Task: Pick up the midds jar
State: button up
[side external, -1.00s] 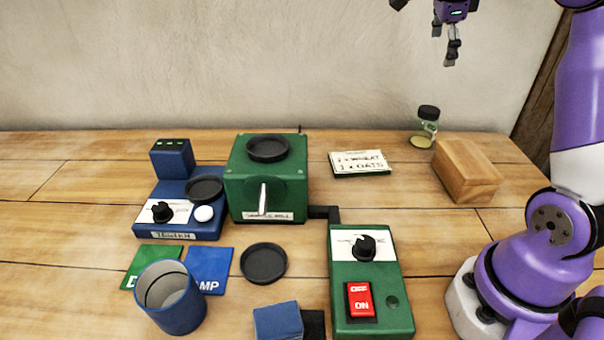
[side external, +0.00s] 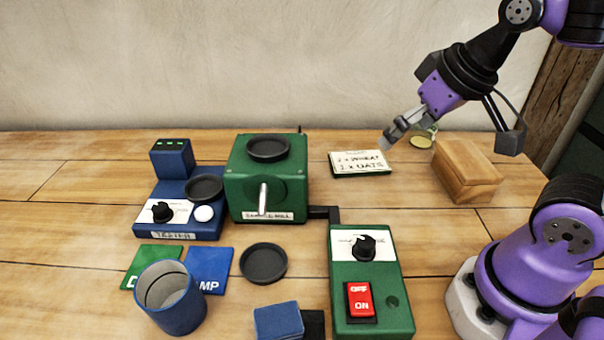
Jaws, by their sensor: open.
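A small glass jar (side external: 429,124) stands at the back right of the table, mostly hidden behind my arm's end; only bits of it show. Its label cannot be read, so I cannot tell for sure that it is the midds jar. A round yellowish disc (side external: 420,141) lies at its foot. My gripper (side external: 389,140) points down and to the left, in front of the jar in the picture and close above the right end of the recipe card. It is open, and nothing shows between its fingers.
A wooden block (side external: 466,170) sits right of the card (side external: 360,163). A green mill (side external: 266,180), blue tester (side external: 180,215), green switch box (side external: 370,280), blue cup (side external: 171,298) and black dish (side external: 263,263) fill the left and front.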

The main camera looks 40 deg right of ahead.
jog(key=shift+s+a+f+n+y, duration=0.3)
jog(key=shift+s+a+f+n, duration=0.3)
jog(key=shift+a+n, duration=0.15)
jog(key=shift+c, duration=0.2)
jog(key=shift+w, duration=0.1)
jog(key=w+d+f+m+t+h, duration=0.1)
jog(key=w+d+f+m+h, duration=0.2)
jog(key=d, duration=0.8)
jog(key=w+d+f+m+h, duration=0.4)
jog(key=d, duration=0.7)
jog(key=w+d+f+m+t+h, duration=0.1)
jog(key=w+d+f+m+h, duration=0.2)
jog(key=d, duration=0.8)
jog(key=shift+w+d+f+m+t+h, duration=0.3)
jog(key=shift+d+f+m+h, duration=0.05)
jog(key=shift+d+f+h, duration=0.05)
jog(key=c, duration=1.5)
